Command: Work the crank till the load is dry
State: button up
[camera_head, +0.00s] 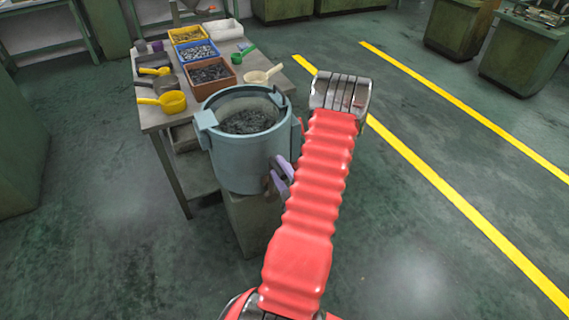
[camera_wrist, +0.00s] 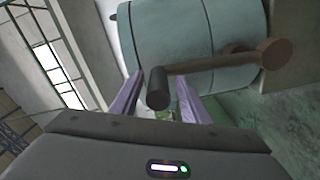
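A blue-grey drum (camera_head: 232,155) stands upright on a pedestal, with a dark load (camera_head: 248,121) of small pieces inside; I cannot tell how wet it is. The drum's side (camera_wrist: 175,35) also fills the top of the wrist view. A brown crank (camera_wrist: 210,64) sits against that side, with a round hub at right and a dark grip (camera_wrist: 157,88) at left. My gripper (camera_wrist: 160,82) has two purple fingers, spread on either side of the grip with gaps visible. In the head view my gripper (camera_head: 280,175) is at the drum's right side; the crank is mostly hidden there.
A workbench (camera_head: 155,118) left of the drum holds yellow, blue and brown bins (camera_head: 210,76), a white tray (camera_head: 224,29) and several scoops (camera_head: 165,101). Green floor with yellow lines lies clear to the right. Green cabinets (camera_head: 520,55) stand at the back right.

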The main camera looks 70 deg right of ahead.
jog(key=shift+s, duration=0.1)
jog(key=v, duration=1.3)
jog(key=shift+s+a, duration=0.2)
dwell(0.6)
